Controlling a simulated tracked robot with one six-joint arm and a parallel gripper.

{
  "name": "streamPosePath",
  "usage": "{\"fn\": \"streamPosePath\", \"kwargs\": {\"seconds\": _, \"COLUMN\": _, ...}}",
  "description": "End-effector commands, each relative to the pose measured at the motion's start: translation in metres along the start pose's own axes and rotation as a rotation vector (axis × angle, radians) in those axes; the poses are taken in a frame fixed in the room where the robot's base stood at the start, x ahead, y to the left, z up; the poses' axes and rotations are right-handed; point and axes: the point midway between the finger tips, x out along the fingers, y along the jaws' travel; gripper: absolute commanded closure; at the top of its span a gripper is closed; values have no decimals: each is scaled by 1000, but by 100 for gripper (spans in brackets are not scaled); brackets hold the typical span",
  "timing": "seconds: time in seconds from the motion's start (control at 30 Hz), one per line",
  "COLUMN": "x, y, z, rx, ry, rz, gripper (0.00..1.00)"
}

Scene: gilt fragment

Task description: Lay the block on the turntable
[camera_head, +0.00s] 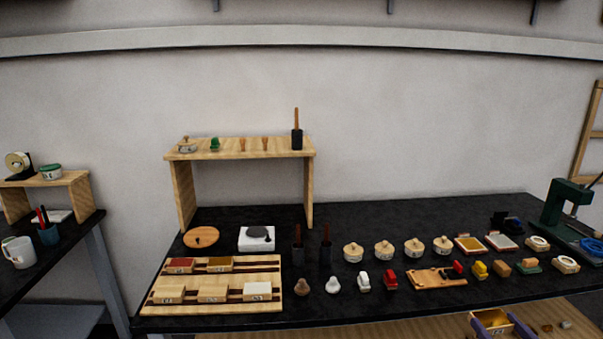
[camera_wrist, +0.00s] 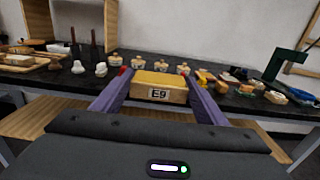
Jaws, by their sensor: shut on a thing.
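My gripper (camera_wrist: 158,92) has purple fingers and is shut on a pale wooden block (camera_wrist: 160,78) labelled E9. In the head view my gripper (camera_head: 500,326) is at the bottom right, in front of the bench's front edge, with the block (camera_head: 492,318) between its fingers. A round wooden disc (camera_head: 201,237) with a small dark knob, which looks like the turntable, lies at the bench's back left, under the small shelf. Its top looks bare. A white square unit (camera_head: 257,243) with a grey round plate stands right of it; I cannot tell its use.
A wooden rack (camera_head: 220,284) with several labelled blocks lies in front of the disc. The wooden shelf (camera_head: 240,150) stands over the back left. Dark upright holders (camera_head: 298,252), lidded pots (camera_head: 353,253) and stamps fill the middle. A green press (camera_head: 556,205) stands at right.

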Motion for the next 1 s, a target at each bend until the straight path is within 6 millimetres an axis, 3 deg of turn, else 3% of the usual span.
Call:
{"fn": "streamPosePath", "kwargs": {"seconds": 0.2, "x": 2, "y": 1, "z": 12, "rx": -1, "ry": -2, "rz": -12, "gripper": 56}}
{"fn": "streamPosePath", "kwargs": {"seconds": 0.57, "x": 31, "y": 40, "z": -10, "rx": 3, "ry": 1, "rz": 35, "gripper": 56}}
{"fn": "streamPosePath", "kwargs": {"seconds": 0.77, "x": 50, "y": 73, "z": -29, "rx": 4, "ry": 2, "rz": 83, "gripper": 56}}
{"fn": "streamPosePath", "kwargs": {"seconds": 1.0, "x": 75, "y": 135, "z": -62, "rx": 5, "ry": 3, "rz": 172, "gripper": 56}}
